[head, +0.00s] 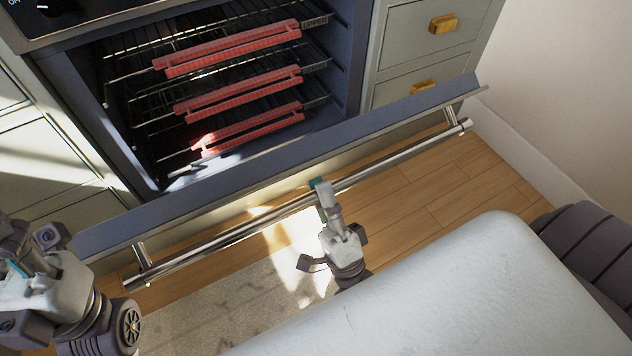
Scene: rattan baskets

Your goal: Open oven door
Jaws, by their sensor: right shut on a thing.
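The oven door (290,160) is tilted down and open, with the oven cavity (225,95) exposed above it. Its long metal handle bar (235,235) runs along the door's outer side. My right gripper (322,198) is at the middle of the bar and shut on it. My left gripper (25,270) is at the lower left, apart from the bar's left end; its fingers are not clear, so I cannot tell whether it is open or shut.
Inside the oven are several wire racks with red strips (240,90) along their fronts. Grey drawers with yellow knobs (443,24) stand to the right, cabinets (30,130) to the left. A white wall (570,80) is at the right. A rug (215,300) lies on the wooden floor (450,190).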

